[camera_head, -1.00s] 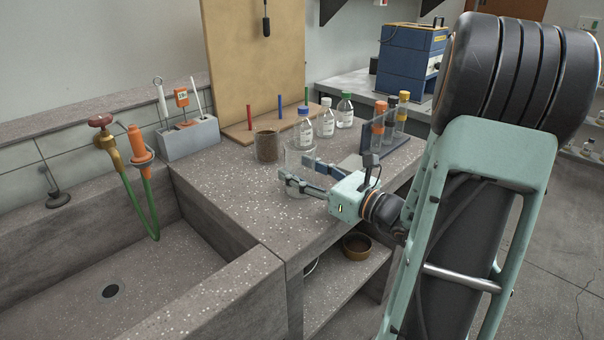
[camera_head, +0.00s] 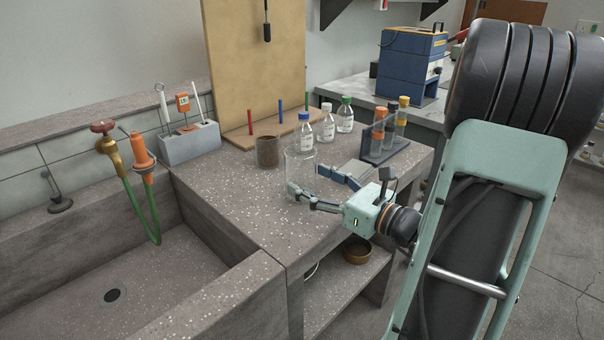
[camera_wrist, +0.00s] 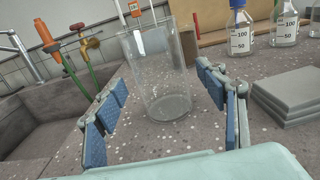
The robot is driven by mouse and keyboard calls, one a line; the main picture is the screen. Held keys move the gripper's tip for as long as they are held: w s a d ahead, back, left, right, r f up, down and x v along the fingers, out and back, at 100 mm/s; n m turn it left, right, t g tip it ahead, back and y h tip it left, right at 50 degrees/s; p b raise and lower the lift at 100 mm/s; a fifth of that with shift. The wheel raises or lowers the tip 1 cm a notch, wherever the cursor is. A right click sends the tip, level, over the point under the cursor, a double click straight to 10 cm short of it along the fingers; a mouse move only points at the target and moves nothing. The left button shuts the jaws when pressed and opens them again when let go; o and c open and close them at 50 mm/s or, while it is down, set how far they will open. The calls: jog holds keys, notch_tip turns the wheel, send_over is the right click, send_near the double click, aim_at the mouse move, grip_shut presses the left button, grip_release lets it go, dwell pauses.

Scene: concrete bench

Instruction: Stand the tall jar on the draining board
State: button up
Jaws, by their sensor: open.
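The tall jar (camera_head: 299,166) is a clear glass cylinder standing upright on the speckled grey bench top (camera_head: 232,190) beside the sink, which I take to be the draining board. In the wrist view the jar (camera_wrist: 163,78) is just beyond my fingers, with its base on the speckled surface. My gripper (camera_head: 308,178) is low over the bench, to the right of the jar. Its fingers are spread wide with nothing held between them; whether a fingertip touches the glass cannot be told.
Capped bottles (camera_head: 325,123), a tube rack (camera_head: 384,148) and a flat grey stack (camera_head: 355,171) are behind and right. The sink (camera_head: 150,275) drops away left. Bare bench lies left and in front.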

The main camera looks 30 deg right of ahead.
jog(key=p+v, duration=0.1)
jog(key=v, duration=0.7)
jog(key=shift+s+d, duration=0.1)
jog(key=shift+s, duration=0.15)
